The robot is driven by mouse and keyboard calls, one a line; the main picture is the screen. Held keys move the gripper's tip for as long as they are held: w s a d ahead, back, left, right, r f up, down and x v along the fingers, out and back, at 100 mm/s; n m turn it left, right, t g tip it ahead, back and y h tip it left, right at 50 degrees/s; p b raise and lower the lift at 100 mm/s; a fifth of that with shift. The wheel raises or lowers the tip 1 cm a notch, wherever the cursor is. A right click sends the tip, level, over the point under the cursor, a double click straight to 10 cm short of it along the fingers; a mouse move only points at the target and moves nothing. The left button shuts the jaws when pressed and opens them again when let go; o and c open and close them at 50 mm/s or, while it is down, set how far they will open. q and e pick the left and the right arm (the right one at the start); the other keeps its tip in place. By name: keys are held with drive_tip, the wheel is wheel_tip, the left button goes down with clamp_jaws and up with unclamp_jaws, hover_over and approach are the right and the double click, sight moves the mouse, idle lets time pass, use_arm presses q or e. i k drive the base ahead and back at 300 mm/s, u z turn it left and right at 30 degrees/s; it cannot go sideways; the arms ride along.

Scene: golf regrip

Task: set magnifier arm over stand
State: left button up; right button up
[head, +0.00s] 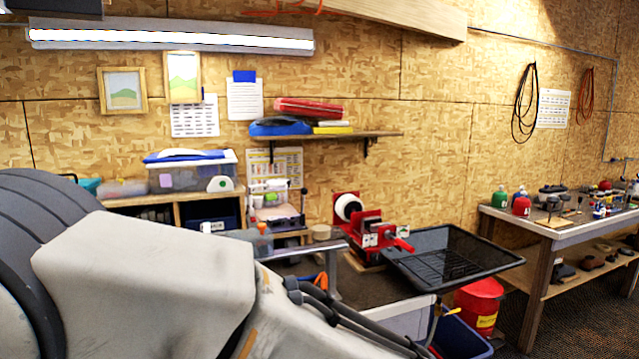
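I cannot make out a magnifier arm for certain in the head view. A red clamp-like device (372,236) with a white roll stands on the dark workbench (345,288); I cannot tell whether it is the stand. My large grey-white arm comes in from the left and hides the near left part of the bench. Neither gripper's fingers are in the picture.
A black mesh-bottomed tray (450,262) sits at the bench's right end. A red bucket (480,303) and a blue bin (462,338) stand below. A second table (565,228) with bottles and small tools stands at right. Dark floor (570,325) shows at lower right.

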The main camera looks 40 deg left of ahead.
sight(278, 184)
drive_tip(key=z, duration=0.15)
drive_tip(key=i, duration=1.4)
drive_tip(key=u, duration=0.6)
